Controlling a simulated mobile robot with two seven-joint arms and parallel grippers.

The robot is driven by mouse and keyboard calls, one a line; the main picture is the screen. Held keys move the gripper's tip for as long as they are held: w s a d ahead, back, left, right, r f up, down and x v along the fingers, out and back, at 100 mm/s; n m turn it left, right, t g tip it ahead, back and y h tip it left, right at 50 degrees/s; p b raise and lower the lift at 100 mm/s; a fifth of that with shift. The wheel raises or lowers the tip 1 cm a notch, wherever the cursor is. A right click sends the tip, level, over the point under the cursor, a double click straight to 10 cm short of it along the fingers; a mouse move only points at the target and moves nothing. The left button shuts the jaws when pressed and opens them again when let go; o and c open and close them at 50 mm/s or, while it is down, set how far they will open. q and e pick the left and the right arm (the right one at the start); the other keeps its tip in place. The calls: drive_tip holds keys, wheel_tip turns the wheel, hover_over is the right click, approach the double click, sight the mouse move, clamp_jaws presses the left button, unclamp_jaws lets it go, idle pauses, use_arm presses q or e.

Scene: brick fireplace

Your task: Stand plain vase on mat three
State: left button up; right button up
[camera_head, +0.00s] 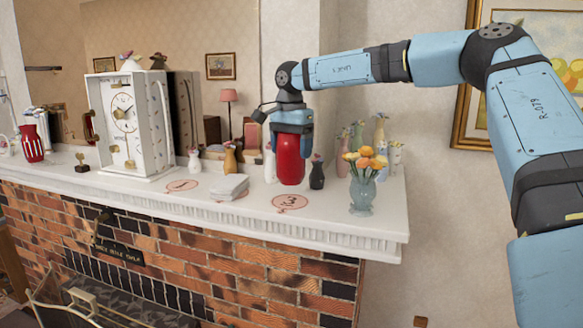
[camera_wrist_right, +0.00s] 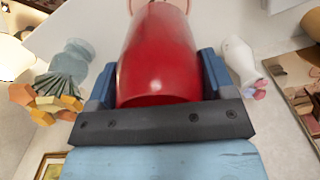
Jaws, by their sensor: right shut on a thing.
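The plain red vase (camera_head: 290,160) is upright in my right gripper (camera_head: 291,130), which is shut around its upper part from above. Its lower end is at or just above the white mantel, behind mat three (camera_head: 290,202), a flat round mark with a red 3. I cannot tell whether the vase touches the mantel. In the right wrist view the red vase (camera_wrist_right: 160,55) fills the space between the fingers, and part of mat three (camera_wrist_right: 174,4) shows beyond its base. A red vase with white stripes (camera_head: 32,144) stands far left. My left gripper is out of view.
A dark small vase (camera_head: 317,174) stands close right of the red vase, a white one (camera_head: 270,165) close left. A glass vase of orange flowers (camera_head: 362,190) is right of mat three. White stacked squares (camera_head: 229,187) lie left. Mat one (camera_head: 182,185) is by the clock (camera_head: 125,125).

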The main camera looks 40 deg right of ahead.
sight(291, 168)
drive_tip(key=shift+f, duration=2.6)
drive_tip(key=shift+a+f, duration=0.1)
drive_tip(key=shift+f, duration=0.05)
drive_tip(key=o, duration=1.1)
wheel_tip(291, 168, up, 12)
drive_tip(key=shift+r, duration=0.2)
